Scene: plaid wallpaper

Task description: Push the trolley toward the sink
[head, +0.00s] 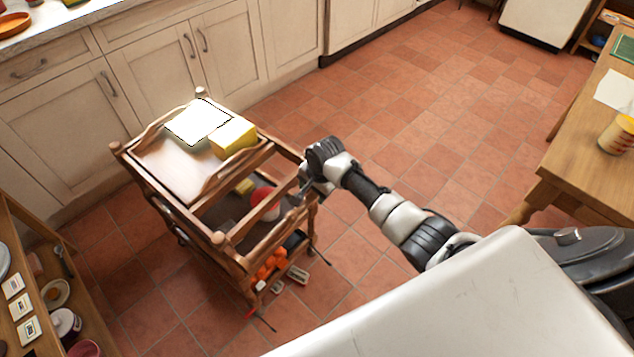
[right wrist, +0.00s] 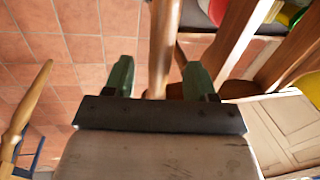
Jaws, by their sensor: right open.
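The wooden trolley (head: 160,160) stands on the tiled floor at the left of the head view, close to the cream cabinets. Its top tray carries a white sheet (head: 198,121) and a yellow box (head: 233,137). Its lower levels hold a red-and-white item and orange things. My right gripper (head: 310,185) is at the trolley's near right corner. In the right wrist view my right gripper (right wrist: 158,82) is open, with a wooden bar of the trolley (right wrist: 163,45) between its green fingers. The left gripper is not in view. No sink is visible.
Cream cabinets (head: 150,70) with a counter line the back left. A wooden table (head: 590,150) with a yellow can (head: 618,134) stands at the right. A shelf (head: 60,290) is at the lower left. The tiled floor (head: 430,90) behind and right of the trolley is clear.

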